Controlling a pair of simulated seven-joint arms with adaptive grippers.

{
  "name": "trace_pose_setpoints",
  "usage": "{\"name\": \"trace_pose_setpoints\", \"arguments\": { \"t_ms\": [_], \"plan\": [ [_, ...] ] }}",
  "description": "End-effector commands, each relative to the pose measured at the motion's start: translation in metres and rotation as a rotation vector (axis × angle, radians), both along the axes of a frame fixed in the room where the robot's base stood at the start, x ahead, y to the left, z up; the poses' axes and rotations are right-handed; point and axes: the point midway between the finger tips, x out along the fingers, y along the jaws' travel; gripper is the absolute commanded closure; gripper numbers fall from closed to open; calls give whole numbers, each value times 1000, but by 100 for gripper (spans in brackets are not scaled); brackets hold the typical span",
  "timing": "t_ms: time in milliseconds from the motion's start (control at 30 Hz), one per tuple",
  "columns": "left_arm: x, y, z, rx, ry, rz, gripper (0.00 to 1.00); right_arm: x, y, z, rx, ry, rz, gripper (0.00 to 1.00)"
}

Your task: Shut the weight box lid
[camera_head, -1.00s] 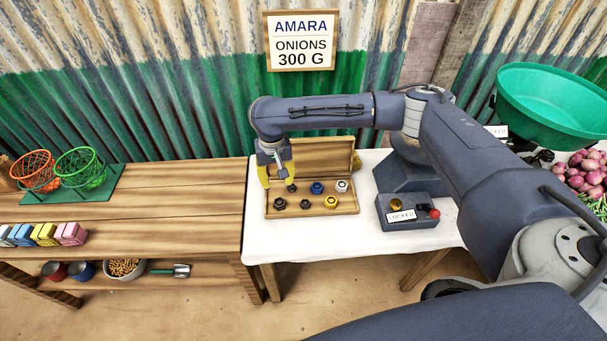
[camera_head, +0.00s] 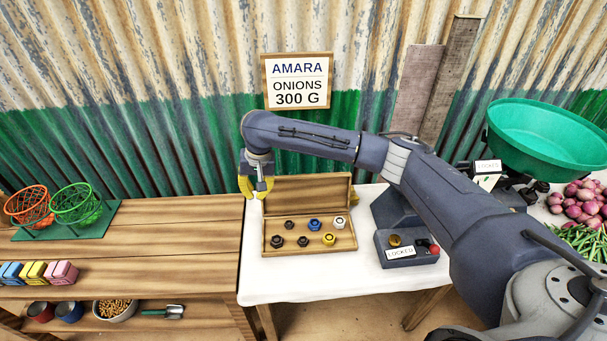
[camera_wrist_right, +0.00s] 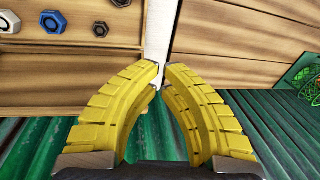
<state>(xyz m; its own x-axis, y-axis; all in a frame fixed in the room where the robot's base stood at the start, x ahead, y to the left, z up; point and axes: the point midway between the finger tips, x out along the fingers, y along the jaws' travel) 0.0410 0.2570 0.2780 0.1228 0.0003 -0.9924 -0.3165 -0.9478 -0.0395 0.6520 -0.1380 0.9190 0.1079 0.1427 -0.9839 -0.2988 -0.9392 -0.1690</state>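The wooden weight box (camera_head: 310,252) stands on the white-clothed table. Its lid (camera_head: 307,189) is raised, standing up along the back edge. Several hex weights sit inside, including a blue one (camera_head: 314,224) and a brass one (camera_head: 328,239). My right gripper (camera_head: 256,196) has yellow fingers and is at the lid's left end, near the back left corner of the box. In the right wrist view its fingertips (camera_wrist_right: 162,68) nearly meet, with nothing between them. The lid (camera_wrist_right: 60,90) shows there left of the fingers, apparently not touched. My left gripper is not in view.
A green scale pan (camera_head: 550,125) and onions (camera_head: 577,200) are farther right. A wooden table (camera_head: 130,240) with wire baskets (camera_head: 75,204) adjoins on the left. The corrugated wall is close behind.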

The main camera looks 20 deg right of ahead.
Motion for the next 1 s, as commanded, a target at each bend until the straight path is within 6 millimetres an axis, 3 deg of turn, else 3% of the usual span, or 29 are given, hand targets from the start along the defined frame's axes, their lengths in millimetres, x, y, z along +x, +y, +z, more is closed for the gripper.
{"name": "trace_pose_setpoints", "arguments": {
  "t_ms": [100, 300, 433, 600, 700, 867, 1000],
  "plan": [
    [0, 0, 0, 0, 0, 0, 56, 49, -22, 25, 29, -57, -68, 100],
    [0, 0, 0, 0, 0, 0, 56, 104, -91, 45, 10, -98, -142, 100],
    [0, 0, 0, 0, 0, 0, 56, 118, -138, 46, -27, -87, -157, 100],
    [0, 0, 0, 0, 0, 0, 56, 120, -195, 40, -115, -49, -120, 100],
    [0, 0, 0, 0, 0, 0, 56, 117, -207, 37, -171, -36, -64, 100],
    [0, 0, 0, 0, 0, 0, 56, 116, -209, 31, -186, -33, -28, 100],
    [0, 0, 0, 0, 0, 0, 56, 118, -209, 15, -185, -31, -27, 100]
  ]
}}
